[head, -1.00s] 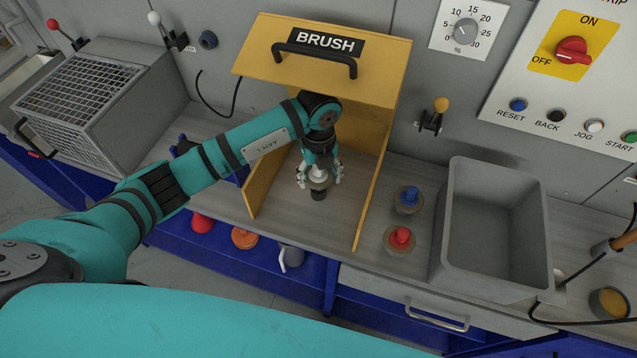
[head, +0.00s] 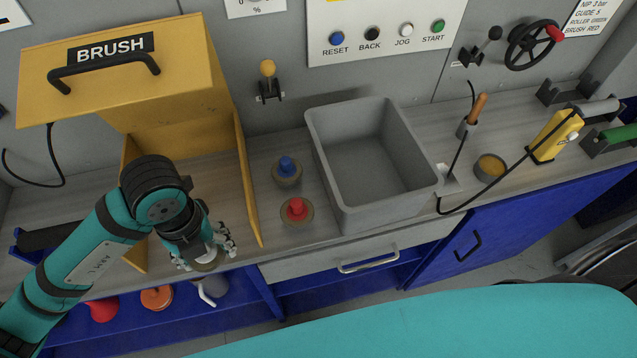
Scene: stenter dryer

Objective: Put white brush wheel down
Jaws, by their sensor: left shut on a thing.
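My left gripper (head: 206,254) is shut on the white brush wheel (head: 206,265), a pale disc mostly hidden by the fingers. It holds the wheel above the front edge of the counter, just outside the open front of the yellow BRUSH housing (head: 185,110). The blue-knobbed brush wheel (head: 287,169) and the red-knobbed brush wheel (head: 297,211) stand on the counter to the right of the housing. My right gripper is not in view.
A grey open bin (head: 322,190) stands right of the coloured wheels and looks empty. The housing's right wall (head: 246,185) is close to my gripper.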

